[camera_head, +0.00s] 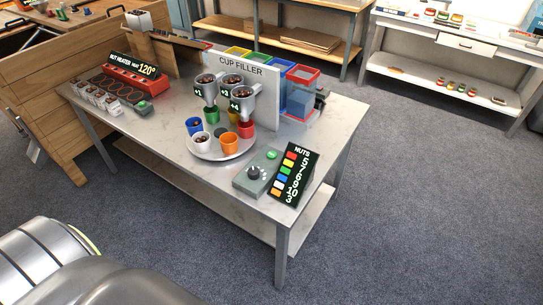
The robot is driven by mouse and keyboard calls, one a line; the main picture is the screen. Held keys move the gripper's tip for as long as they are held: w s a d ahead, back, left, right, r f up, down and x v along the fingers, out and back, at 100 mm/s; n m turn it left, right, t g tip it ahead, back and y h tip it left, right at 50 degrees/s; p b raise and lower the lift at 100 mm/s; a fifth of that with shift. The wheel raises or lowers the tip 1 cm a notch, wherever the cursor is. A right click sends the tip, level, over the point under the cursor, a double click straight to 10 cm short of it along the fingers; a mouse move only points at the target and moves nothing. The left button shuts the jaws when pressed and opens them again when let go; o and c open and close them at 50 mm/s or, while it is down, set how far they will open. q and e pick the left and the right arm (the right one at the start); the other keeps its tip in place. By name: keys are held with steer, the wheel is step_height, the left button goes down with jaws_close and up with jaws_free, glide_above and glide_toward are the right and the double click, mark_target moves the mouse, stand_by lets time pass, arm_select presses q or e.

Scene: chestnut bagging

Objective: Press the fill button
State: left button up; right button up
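A grey-green control box (244,185) stands at the near right of the metal table. It carries a round green button (271,155) and a dark dial (254,172). Behind it is the white "CUP FILLER" panel (262,105) with several grey hoppers (241,100) of brown nuts, marked +1, +3 and +4. Below them a round white turntable (232,157) holds several coloured cups, including an orange cup (229,144), a blue cup (193,126) and a white cup (201,143) with something brown in it. Neither gripper shows; only grey parts of mine fill the lower left.
A black "NUTS" sign (293,176) leans beside the box. A red "NUT HEATER" (131,78) reading 120° and a second green-button box (143,106) stand at the left. Coloured bins (301,77) are behind the panel. The carpet (420,220) at right is clear.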

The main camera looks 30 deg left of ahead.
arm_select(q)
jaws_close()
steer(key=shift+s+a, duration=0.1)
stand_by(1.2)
